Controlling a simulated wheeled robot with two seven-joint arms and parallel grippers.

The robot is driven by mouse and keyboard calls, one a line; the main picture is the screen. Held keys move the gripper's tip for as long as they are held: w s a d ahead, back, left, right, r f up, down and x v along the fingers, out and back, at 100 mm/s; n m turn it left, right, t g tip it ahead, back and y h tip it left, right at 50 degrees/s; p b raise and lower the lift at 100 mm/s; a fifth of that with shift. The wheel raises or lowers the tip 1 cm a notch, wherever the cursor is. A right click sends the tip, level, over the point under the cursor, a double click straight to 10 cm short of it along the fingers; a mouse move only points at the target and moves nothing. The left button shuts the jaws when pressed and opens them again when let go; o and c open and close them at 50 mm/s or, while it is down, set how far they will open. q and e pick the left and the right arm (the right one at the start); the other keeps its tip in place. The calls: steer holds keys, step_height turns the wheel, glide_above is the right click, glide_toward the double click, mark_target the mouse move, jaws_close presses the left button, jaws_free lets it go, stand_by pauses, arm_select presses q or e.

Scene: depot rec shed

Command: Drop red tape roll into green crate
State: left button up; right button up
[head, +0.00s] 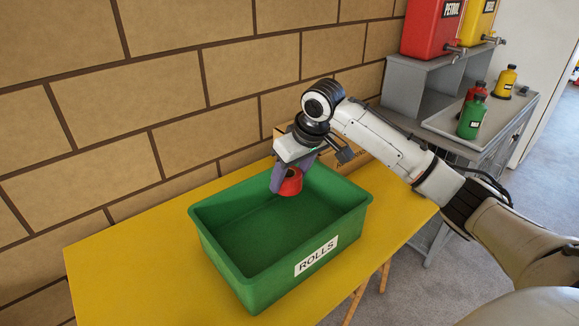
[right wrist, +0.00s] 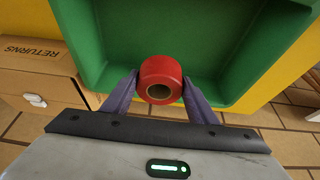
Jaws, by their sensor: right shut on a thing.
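The red tape roll (head: 290,183) is held between the two purple fingers of my right gripper (head: 288,180). In the right wrist view the roll (right wrist: 160,80) sits between both fingertips, with its hollow core showing. My right gripper is shut on it, over the back part of the green crate (head: 315,282). The crate stands on the yellow table and has a "ROLLS" label on its front. Its floor looks empty in the part that shows. The crate's green wall (right wrist: 90,50) also fills much of the right wrist view. My left gripper is not in view.
A cardboard box marked "RETURNS" (right wrist: 30,70) stands beside the crate, partly hidden behind my right arm in the head view. The yellow table (head: 120,262) is clear left of the crate. A brick wall stands behind. A grey stand (head: 400,95) with cans and bottles is at right.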

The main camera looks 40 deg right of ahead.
steer(key=shift+f, duration=0.25)
steer(key=o, duration=1.2)
steer(key=v, duration=1)
steer(key=shift+s+r, duration=0.1)
steer(key=shift+r, duration=0.05)
steer(key=shift+s, duration=0.1)
